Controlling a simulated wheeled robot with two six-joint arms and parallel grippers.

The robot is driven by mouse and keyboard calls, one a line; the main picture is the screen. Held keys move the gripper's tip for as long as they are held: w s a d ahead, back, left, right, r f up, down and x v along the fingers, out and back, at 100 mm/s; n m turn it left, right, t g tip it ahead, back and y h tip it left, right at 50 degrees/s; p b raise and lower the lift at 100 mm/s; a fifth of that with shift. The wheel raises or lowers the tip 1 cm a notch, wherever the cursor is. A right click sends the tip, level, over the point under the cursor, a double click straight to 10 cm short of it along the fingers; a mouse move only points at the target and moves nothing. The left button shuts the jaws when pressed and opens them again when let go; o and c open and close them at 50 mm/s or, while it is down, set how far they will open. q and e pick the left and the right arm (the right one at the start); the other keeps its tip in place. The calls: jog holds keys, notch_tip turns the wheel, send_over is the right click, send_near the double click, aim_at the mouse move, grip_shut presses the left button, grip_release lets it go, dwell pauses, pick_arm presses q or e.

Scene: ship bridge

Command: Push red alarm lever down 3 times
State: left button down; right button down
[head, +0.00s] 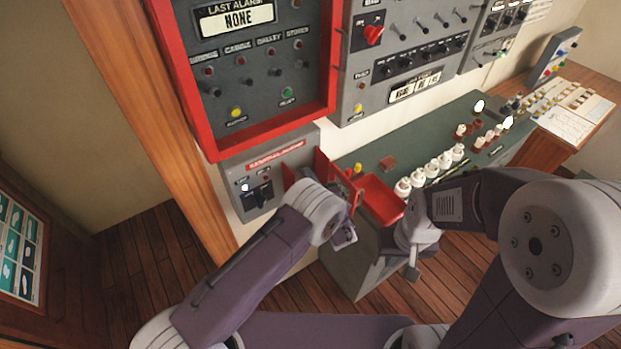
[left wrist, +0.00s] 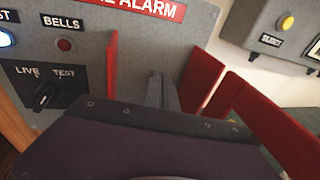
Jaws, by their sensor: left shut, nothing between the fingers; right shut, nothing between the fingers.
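The general alarm box (head: 268,178) is low on the wall under the red-framed panel; it also shows in the left wrist view (left wrist: 80,62). Red plates (head: 381,197) stand out from its right side, and they show in the left wrist view (left wrist: 205,92). I cannot make out the lever itself; my left arm may hide it. My left gripper (left wrist: 165,92) is shut and empty, its fingers close to the box face between red plates. Whether it touches anything I cannot tell. My right gripper (head: 412,268) is shut and empty, hanging in front of the console.
The red-framed alarm panel (head: 325,112) is above the box. A green-topped console (head: 400,150) with several white knobs stands to the right. A LIVE/TEST switch (left wrist: 44,95) sits left of my left fingers. The wooden floor (head: 145,250) is clear at left.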

pick_arm(q)
jog(key=shift+f, duration=0.25)
jog(key=shift+f+b, duration=0.2)
jog(key=shift+b, duration=0.25)
jog(key=shift+r+p, duration=0.7)
jog(key=shift+r, duration=0.25)
jog(key=shift+r+p, duration=0.75)
jog(key=shift+r, duration=0.65)
